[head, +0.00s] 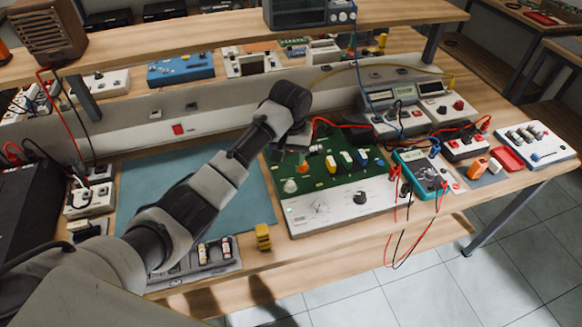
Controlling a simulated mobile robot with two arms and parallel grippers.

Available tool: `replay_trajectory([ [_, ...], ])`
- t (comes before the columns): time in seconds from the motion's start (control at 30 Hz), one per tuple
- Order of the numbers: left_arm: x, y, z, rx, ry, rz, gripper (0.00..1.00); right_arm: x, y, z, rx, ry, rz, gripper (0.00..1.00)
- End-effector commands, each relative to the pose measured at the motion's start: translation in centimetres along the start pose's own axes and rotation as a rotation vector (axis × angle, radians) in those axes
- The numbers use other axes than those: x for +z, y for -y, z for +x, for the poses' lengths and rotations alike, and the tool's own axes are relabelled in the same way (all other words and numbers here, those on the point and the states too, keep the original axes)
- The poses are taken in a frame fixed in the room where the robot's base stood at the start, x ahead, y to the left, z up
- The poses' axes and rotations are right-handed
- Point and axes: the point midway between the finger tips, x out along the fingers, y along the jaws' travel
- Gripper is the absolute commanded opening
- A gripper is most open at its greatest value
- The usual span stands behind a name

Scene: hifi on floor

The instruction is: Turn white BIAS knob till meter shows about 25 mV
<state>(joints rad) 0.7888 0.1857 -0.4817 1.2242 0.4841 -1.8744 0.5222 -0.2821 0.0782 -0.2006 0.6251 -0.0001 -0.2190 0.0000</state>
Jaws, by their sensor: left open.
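A green circuit board (330,176) with a white front panel stands on the bench. It carries a round whitish knob (290,186) at its left and several coloured parts. The front panel has a white knob (320,208) and a black knob (360,197). The labels are too small to read, so I cannot tell which white knob is BIAS. A teal meter (427,176) lies to the right of the board; its reading is not legible. My left gripper (300,150) is open above the board's back left part, its fingertips hard to make out. My right gripper is out of view.
A blue mat (180,180) lies left of the board under my arm. A yellow object (263,237) stands by the front edge, next to a grey tray (205,264). Red and black leads hang over the front edge near the meter. Power units (395,120) stand behind.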

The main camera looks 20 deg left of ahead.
Motion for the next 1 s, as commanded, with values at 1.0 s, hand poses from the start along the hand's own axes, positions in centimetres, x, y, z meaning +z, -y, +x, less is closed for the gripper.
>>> replay_trajectory([
  [1.0, 0.0, 0.0, 10.8, -0.001, 0.000, 0.000, 0.51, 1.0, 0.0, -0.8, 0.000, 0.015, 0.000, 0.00],
])
